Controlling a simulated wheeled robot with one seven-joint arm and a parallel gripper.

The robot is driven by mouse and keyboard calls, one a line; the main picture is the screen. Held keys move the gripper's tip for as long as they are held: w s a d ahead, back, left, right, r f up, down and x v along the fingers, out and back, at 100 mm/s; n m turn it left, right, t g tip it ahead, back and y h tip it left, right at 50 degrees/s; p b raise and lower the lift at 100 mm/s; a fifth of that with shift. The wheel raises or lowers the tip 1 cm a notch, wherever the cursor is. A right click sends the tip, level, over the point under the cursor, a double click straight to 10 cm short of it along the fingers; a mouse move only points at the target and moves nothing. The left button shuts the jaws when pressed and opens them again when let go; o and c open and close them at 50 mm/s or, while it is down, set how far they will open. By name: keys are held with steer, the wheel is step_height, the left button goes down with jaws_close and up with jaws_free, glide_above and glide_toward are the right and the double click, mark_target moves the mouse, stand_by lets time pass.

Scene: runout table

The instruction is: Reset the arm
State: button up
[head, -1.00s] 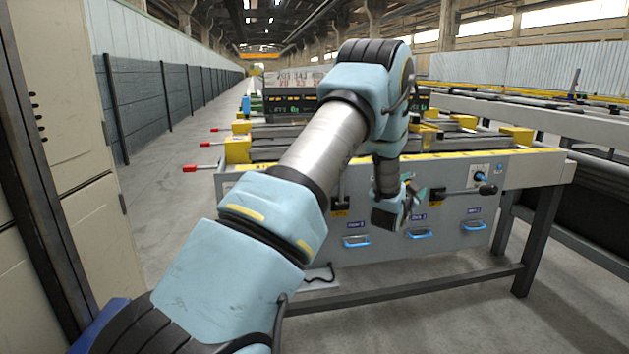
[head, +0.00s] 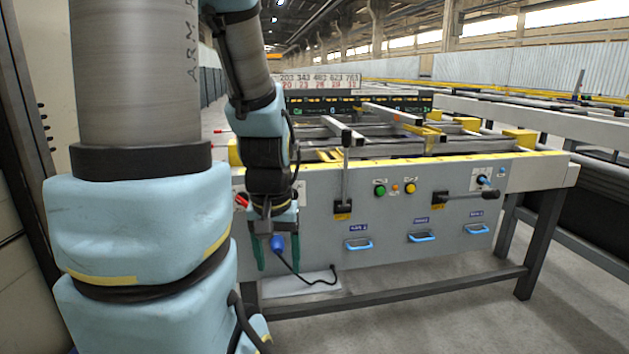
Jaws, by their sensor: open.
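My gripper (head: 277,262) hangs downward in front of the left part of the runout table's grey front panel (head: 390,222). Its two dark green fingers are apart. A blue plug-like piece (head: 278,243) with a black cable shows between the fingers; I cannot tell whether it lies behind them or touches them. My arm is folded up close, with its thick links filling the left of the view and the forearm dropping to the gripper. The arm hides the table's left end.
Metal bars lie on the table top. A beige cabinet (head: 25,150) stands close at left. The floor at lower right is free.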

step_height(320, 180, up, 19)
steer(key=p, duration=1.7)
steer(key=shift+w, duration=0.15)
steer(key=shift+c, duration=0.3)
